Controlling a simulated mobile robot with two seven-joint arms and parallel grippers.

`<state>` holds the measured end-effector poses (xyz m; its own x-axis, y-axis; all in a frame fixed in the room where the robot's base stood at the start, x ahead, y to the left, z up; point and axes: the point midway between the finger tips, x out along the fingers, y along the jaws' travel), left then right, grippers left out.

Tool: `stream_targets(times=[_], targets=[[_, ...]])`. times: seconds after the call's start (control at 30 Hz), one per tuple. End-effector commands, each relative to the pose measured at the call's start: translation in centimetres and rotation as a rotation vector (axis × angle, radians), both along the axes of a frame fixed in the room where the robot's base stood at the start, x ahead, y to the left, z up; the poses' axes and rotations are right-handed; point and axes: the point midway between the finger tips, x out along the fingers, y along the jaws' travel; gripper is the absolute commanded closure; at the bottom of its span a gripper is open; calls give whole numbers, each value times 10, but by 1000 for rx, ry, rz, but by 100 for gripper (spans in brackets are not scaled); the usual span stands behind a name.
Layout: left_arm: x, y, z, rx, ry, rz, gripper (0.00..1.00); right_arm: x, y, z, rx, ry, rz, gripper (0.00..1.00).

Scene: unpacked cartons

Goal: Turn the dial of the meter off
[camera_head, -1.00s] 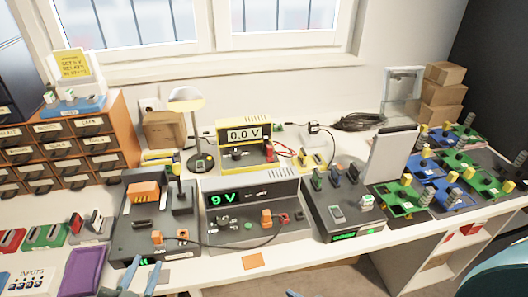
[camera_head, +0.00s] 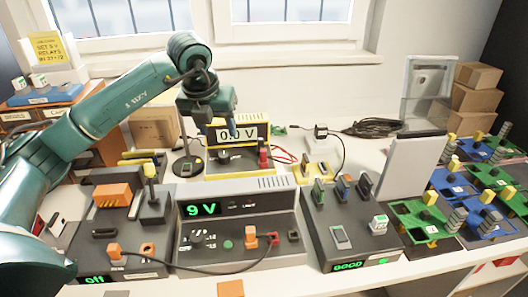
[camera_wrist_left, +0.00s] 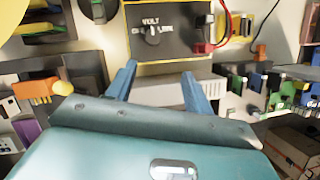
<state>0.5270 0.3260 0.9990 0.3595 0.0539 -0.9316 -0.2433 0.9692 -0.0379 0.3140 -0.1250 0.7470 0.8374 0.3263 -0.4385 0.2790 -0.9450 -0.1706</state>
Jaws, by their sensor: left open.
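The meter (camera_head: 262,132) has a yellow frame and a dark face, and stands behind the grey 9 V supply. Its screen appears to read 0.0 V, partly covered by my gripper. In the left wrist view the meter's black dial (camera_wrist_left: 152,36) sits below the word VOLT, with its other labels hard to read. My left gripper (camera_head: 222,127) is open and empty, in front of and above the meter's face. Its blue fingers (camera_wrist_left: 158,84) point toward the meter in the wrist view, apart from the dial. My right gripper is not in view.
The grey 9 V supply (camera_head: 268,205) stands in front of the meter. A desk lamp (camera_head: 188,166) is close on its left. Red leads (camera_head: 284,154) and a small yellow block (camera_head: 318,172) are on its right. A dark tester reading GOOD (camera_head: 352,250) stands front right.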

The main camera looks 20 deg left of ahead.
Motion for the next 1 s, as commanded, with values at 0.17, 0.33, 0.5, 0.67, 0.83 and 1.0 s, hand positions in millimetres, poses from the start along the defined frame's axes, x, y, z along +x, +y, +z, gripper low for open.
stream_targets(times=[0.17,0.33,0.5,0.67,0.83,1.0], targets=[[2,17,2,48,-8,50,48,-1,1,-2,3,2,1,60],[11,19,-24,45,-4,47,48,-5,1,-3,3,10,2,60],[25,22,-58,44,-5,46,48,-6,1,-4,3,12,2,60],[37,25,-86,43,-7,43,48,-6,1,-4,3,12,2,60],[45,28,-105,43,-8,44,48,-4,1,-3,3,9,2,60],[48,28,-113,43,-10,43,48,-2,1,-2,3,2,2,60]])
